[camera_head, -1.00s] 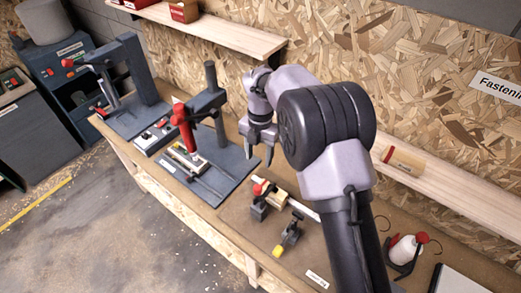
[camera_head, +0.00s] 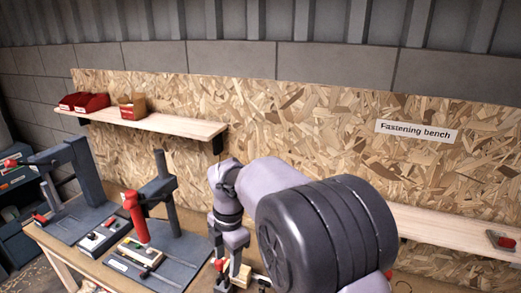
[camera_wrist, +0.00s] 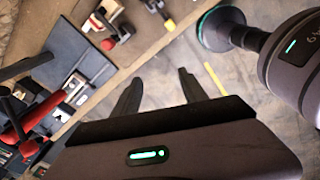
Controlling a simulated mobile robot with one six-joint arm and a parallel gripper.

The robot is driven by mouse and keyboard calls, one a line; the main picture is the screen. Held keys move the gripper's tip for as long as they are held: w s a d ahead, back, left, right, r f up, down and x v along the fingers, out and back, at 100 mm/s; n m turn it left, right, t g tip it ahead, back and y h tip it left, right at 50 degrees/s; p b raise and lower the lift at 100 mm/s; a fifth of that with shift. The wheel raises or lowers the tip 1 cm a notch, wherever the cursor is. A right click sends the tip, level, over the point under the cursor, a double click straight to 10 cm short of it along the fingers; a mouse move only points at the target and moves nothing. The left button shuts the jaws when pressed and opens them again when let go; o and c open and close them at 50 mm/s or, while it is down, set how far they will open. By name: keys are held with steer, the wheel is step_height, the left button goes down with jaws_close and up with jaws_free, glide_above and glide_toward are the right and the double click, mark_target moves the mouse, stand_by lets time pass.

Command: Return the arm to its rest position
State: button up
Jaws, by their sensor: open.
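My gripper (camera_head: 229,262) points down over the workbench in the head view, beside the dark press stand. In the wrist view its two dark fingers (camera_wrist: 160,88) are spread apart with nothing between them. Bare concrete floor shows beyond the fingers. My arm fills the lower middle of the head view, with its large dark joint in front, and hides part of the bench.
The workbench (camera_head: 90,268) carries a press stand with a red handle (camera_head: 136,218) and another dark stand (camera_head: 75,180) at left. A shelf (camera_head: 165,122) holds red bins (camera_head: 85,102) and a carton (camera_head: 132,106). A right shelf (camera_head: 455,228) is partly hidden.

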steer(key=s+d+f+m+t+y+b, duration=0.1)
steer(key=s+d+f+m+t+b, duration=0.15)
steer(key=s+d+m+b, duration=0.8)
steer(key=s+d+f+m+t+b, duration=0.1)
steer(key=s+d+f+m+b, duration=0.3)
steer(key=s+f+m+b, duration=0.3)
steer(key=s+d+f+m+t+b, duration=0.2)
steer(key=s+d+f+m+b, duration=0.2)
steer(key=m, duration=0.9)
steer(key=s+f+b, duration=0.3)
steer(key=b, duration=0.2)
steer(key=shift+s+b, duration=0.15)
steer(key=shift+b, duration=0.2)
